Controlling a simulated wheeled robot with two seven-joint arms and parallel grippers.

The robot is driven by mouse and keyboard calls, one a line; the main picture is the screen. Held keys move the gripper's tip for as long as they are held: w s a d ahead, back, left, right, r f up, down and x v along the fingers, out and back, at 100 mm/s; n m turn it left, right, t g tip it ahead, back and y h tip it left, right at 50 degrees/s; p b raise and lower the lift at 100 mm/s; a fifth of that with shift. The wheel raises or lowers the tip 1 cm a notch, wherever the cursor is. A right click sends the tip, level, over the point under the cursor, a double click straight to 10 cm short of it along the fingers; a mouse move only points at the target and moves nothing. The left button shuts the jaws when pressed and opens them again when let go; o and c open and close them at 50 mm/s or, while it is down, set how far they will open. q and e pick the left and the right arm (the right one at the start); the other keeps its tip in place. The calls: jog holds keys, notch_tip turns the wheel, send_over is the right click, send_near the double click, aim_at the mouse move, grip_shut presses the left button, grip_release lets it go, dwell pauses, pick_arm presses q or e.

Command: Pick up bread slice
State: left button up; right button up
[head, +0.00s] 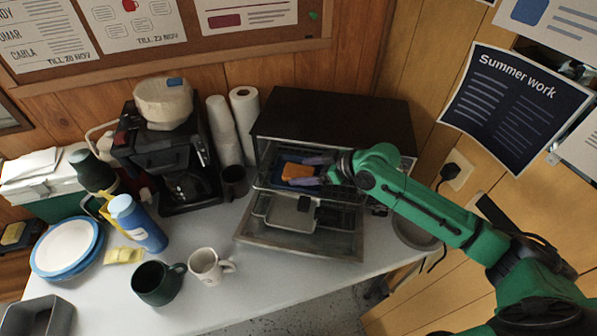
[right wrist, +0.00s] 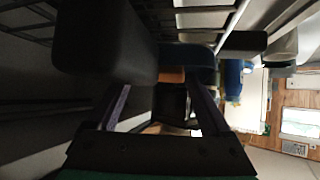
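The bread slice (head: 298,171) looks like a small orange-brown block. It lies on something blue inside the open toaster oven (head: 335,118). My right gripper (head: 310,171) reaches into the oven from the right, with its two purple fingers apart, one on each side of the slice. In the right wrist view the fingers (right wrist: 163,95) are also spread. An orange-brown patch (right wrist: 172,75), seemingly the slice, shows beyond them, partly covered by dark shapes. I cannot tell whether a finger touches it. My left gripper is not in view.
The oven's lowered door (head: 300,245) and a grey slotted piece (head: 290,213) lie below the gripper. Left stand a dark mug (head: 234,182), a coffee maker (head: 165,150), a white mug (head: 210,266) and a green mug (head: 157,283).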

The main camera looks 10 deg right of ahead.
jog(key=c, duration=0.8)
